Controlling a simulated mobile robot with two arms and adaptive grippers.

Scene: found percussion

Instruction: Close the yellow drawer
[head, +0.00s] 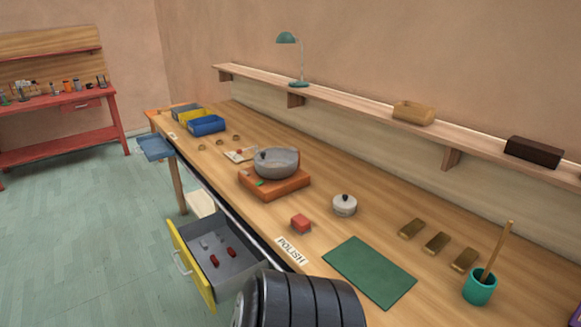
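The yellow drawer (190,271) is pulled well out from under the front edge of the workbench. Its yellow front with a pale handle (181,262) faces left, toward the floor. Its grey inside (231,280) holds a few small red and grey pieces. A dark ribbed part, which looks like one of my arm links, covers the view at the bottom middle, just right of the drawer. I see neither of my grippers, so their state is hidden.
A blue drawer (155,149) also stands out at the bench's far end. On the bench (330,172) are a grey pot (276,163) on an orange block (274,184), a lidded pot (344,205), a green mat (368,271) and a teal cup (480,288). The floor left is clear.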

